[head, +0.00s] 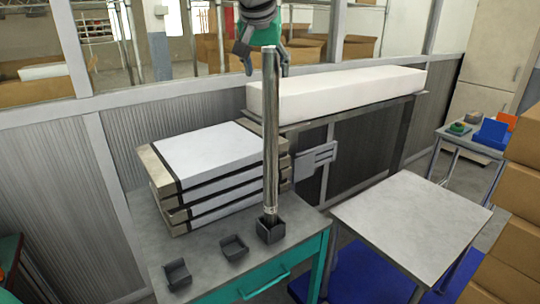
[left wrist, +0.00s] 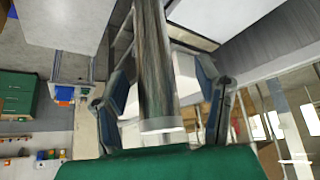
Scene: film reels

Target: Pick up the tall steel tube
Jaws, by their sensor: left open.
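The tall steel tube (head: 270,140) stands upright in a small dark square holder (head: 271,230) on the green-fronted table. My left gripper (head: 265,66) is at the top of the tube, pointing down. In the left wrist view the tube (left wrist: 157,75) runs between the two spread fingers of the gripper (left wrist: 163,92), its end close to the green palm. Gaps show between the tube and both fingers. My right gripper is in neither view.
Two empty dark holders, one in the middle (head: 233,248) and one at left (head: 177,274), sit on the table. Stacked panels (head: 215,160) lie behind the tube. A long white block (head: 340,92) rests on a rack behind. A bare grey table (head: 411,222) stands at right.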

